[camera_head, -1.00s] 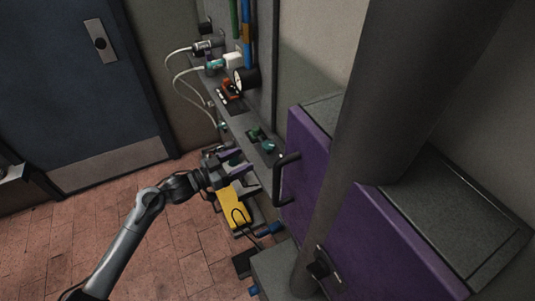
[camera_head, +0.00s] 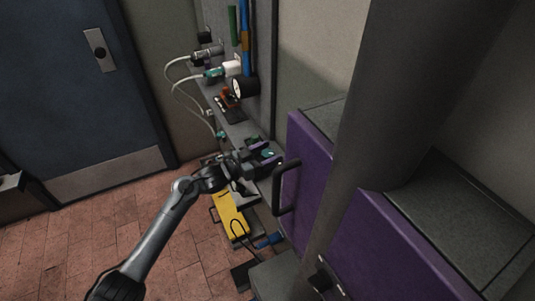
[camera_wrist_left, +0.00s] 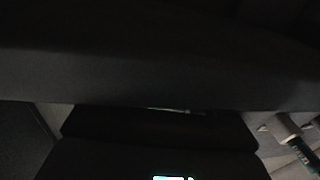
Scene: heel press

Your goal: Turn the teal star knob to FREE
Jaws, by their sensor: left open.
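My left gripper (camera_head: 262,152) is open over the grey ledge beside the purple cabinet. A small teal part (camera_head: 269,154), apparently the star knob, shows between or just beyond its purple-tipped fingers. The gripper hides most of it, so I cannot tell its shape, its setting, or whether the fingers touch it. The left wrist view is mostly dark, with a bright teal spot (camera_wrist_left: 170,178) at the bottom edge. The FREE mark cannot be read. My right gripper is not in view.
A purple cabinet door with a dark handle (camera_head: 285,187) stands close right of the gripper. A yellow box (camera_head: 232,214) sits below it. A black round lamp or gauge (camera_head: 245,87), an orange part (camera_head: 229,98) and white hoses (camera_head: 180,92) are farther back. The brick floor (camera_head: 120,225) is open.

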